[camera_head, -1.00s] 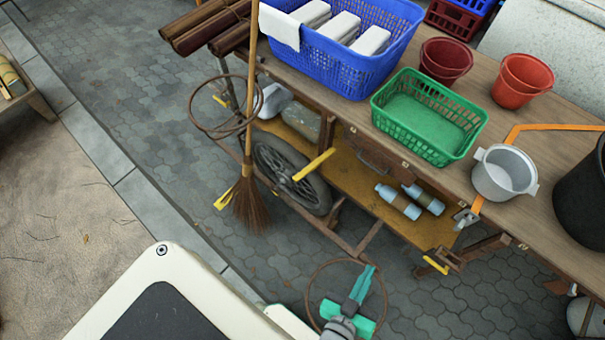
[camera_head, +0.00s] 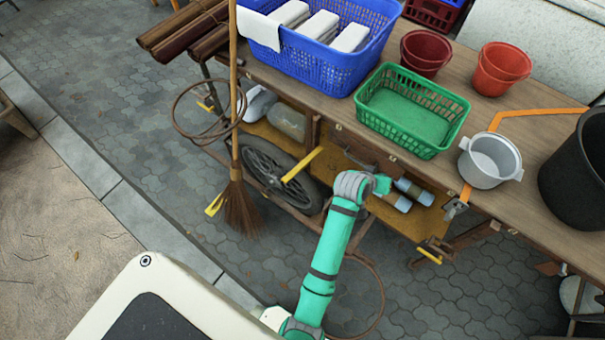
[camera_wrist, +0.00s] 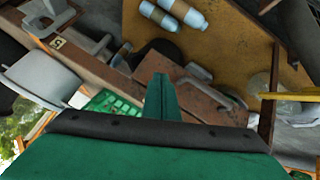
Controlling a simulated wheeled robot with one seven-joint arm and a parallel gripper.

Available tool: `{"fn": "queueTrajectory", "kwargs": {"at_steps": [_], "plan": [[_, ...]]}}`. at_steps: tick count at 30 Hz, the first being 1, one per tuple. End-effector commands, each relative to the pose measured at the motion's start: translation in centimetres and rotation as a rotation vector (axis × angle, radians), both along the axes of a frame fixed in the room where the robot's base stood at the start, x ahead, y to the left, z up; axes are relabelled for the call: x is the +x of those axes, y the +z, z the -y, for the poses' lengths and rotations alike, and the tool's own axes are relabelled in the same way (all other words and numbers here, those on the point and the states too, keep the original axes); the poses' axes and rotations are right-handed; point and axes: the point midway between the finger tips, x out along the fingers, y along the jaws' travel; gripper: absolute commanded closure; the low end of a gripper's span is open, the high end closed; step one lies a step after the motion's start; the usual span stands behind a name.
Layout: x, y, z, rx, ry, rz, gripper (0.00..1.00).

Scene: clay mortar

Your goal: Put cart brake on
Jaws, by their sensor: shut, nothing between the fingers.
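The wooden cart (camera_head: 535,120) stands on grey paving with a spoked wheel (camera_head: 262,170) under its near side. A yellow-ended lever (camera_head: 302,164) sticks out beside the wheel; I cannot tell for certain that it is the brake. A yellow bar (camera_wrist: 292,96) shows at the right edge of the wrist view. My gripper (camera_head: 382,185) is right of the lever and apart from it, in front of the lower shelf. In the wrist view my gripper (camera_wrist: 160,98) has its fingers together and empty, pointing at a brown case (camera_wrist: 195,98) with a handle.
A broom (camera_head: 238,190) stands upright left of the wheel, by a rusty hoop (camera_head: 178,120). Blue-capped bottles (camera_head: 395,200) lie on the lower shelf (camera_head: 425,222). A blue basket (camera_head: 335,65), green basket (camera_head: 425,145) and pot (camera_head: 488,160) stand on top. Paving in front is mostly clear.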

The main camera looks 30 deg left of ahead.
Motion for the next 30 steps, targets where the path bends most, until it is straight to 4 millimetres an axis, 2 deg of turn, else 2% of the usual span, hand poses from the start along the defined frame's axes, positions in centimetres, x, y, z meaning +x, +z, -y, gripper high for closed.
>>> {"fn": "queueTrajectory", "kwargs": {"at_steps": [1, 5, 9, 12, 15, 18, 21, 30], "plan": [[0.4, 0.0, -2.7, 0.029, -0.004, -0.038, 1.0], [-0.4, -0.7, -8.8, 0.092, -0.024, -0.169, 1.0], [-3.0, -1.3, -16.2, 0.16, -0.025, -0.337, 1.0], [-5.5, -1.4, -20.7, 0.199, -0.018, -0.45, 1.0], [-7.8, -1.4, -24.2, 0.225, -0.007, -0.539, 1.0], [-9.7, -1.3, -26.7, 0.24, 0.004, -0.605, 1.0], [-10.8, -1.2, -28.1, 0.247, 0.011, -0.643, 1.0], [-11.4, -1.1, -28.8, 0.249, 0.017, -0.659, 1.0]]}}
